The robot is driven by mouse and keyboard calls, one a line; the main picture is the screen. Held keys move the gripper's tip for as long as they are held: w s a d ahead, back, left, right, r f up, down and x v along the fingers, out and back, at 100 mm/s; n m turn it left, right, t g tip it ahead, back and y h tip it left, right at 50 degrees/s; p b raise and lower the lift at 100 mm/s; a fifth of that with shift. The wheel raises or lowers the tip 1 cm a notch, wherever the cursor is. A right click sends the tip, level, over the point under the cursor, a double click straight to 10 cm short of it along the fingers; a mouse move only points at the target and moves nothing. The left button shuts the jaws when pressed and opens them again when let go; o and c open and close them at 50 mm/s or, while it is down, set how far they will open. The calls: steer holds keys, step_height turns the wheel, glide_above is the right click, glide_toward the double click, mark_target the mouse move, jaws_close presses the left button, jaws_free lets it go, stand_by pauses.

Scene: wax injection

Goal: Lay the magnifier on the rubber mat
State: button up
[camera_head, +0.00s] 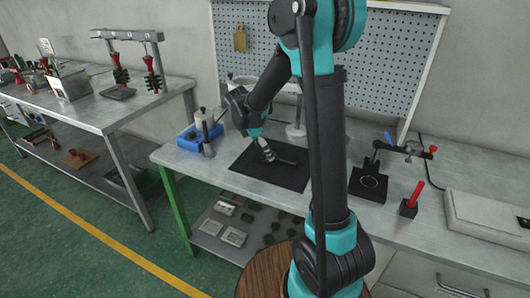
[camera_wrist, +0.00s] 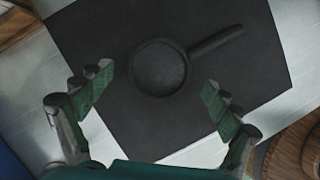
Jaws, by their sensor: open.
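The magnifier (camera_wrist: 161,67) lies flat on the black rubber mat (camera_wrist: 110,30) in the wrist view, its round lens near the mat's middle and its dark handle pointing up and right. In the head view the magnifier's handle (camera_head: 286,161) shows on the mat (camera_head: 290,181), while its lens is largely hidden by my gripper. My gripper (camera_wrist: 160,92) is open, with its green-padded fingers apart on either side of the lens's near side. Nothing is between the fingers that I can see held. In the head view my gripper (camera_head: 266,152) is low over the mat.
A blue tray (camera_head: 190,141) with a white container stands left of the mat. A black stand with a ring (camera_head: 369,182) and a red-handled tool (camera_head: 412,198) stand to the right. A grey case (camera_head: 485,222) lies at the far right. A pegboard (camera_head: 390,60) rises behind.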

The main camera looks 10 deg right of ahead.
mark_target(294, 199)
steer(key=v, duration=1)
steer(key=s+d+f+m+y, duration=0.1)
steer(key=s+d+m, duration=0.1)
steer(key=s+m, duration=0.1)
steer(key=s+d+f+m, duration=0.2)
steer(key=s+d+m, duration=0.1)
steer(key=s+m, duration=0.1)
steer(key=s+d+f+m+t+y, duration=0.1)
steer(key=s+d+f+m, duration=0.1)
steer(key=s+d+m, duration=0.1)
steer(key=shift+s+d+f+m+y, duration=0.1)
steer(key=shift+s+m+y, duration=0.2)
steer(key=shift+s+m, duration=0.55)
steer(key=s+f+m, duration=0.2)
steer(key=s+m, duration=0.1)
steer(key=s+d+f+m+t+y, duration=0.1)
steer(key=s+f+m, duration=0.1)
steer(key=s+m, duration=0.1)
steer(key=s+d+f+m, duration=0.1)
steer(key=s+f+m, duration=0.1)
steer(key=s+m, duration=0.2)
steer(key=shift+s+d+f+t+y, duration=0.1)
steer(key=shift+s+d+t+y, duration=0.05)
steer(key=shift+s+t+y, duration=0.3)
